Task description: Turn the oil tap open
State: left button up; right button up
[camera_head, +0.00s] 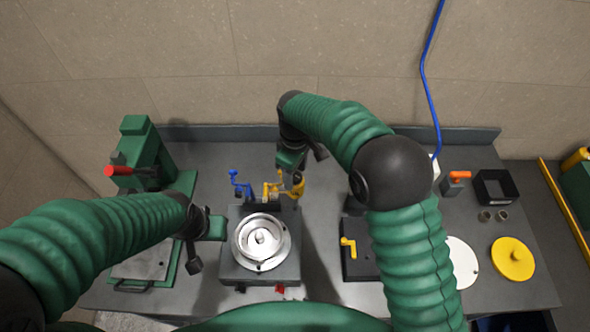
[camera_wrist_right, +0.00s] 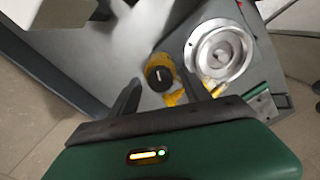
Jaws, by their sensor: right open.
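A yellow tap-like part with a round black cap (camera_wrist_right: 160,74) lies between the fingers of my right gripper (camera_wrist_right: 160,92) in the right wrist view. The fingers are open on either side of it; whether they touch it I cannot tell. In the head view my right gripper (camera_head: 293,165) comes down from behind over the yellow part (camera_head: 297,186) and partly hides it. A blue tap (camera_head: 237,184) and a yellow handle (camera_head: 270,190) stand beside it, behind the round metal dish (camera_head: 249,248). My left gripper (camera_head: 205,247) hangs left of the dish, its jaw gap unclear.
A green press (camera_head: 142,152) with a red handle (camera_head: 118,171) stands at the left. A dark block with a yellow lever (camera_head: 348,245), a yellow disc (camera_head: 513,258) and a black box (camera_head: 495,187) are at the right. My right arm hides part of the table.

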grip_shut()
dwell(0.3)
jog(key=shift+r+n+p, duration=0.1)
jog(key=shift+n+p, duration=0.2)
jog(key=shift+n, duration=2.5)
grip_release()
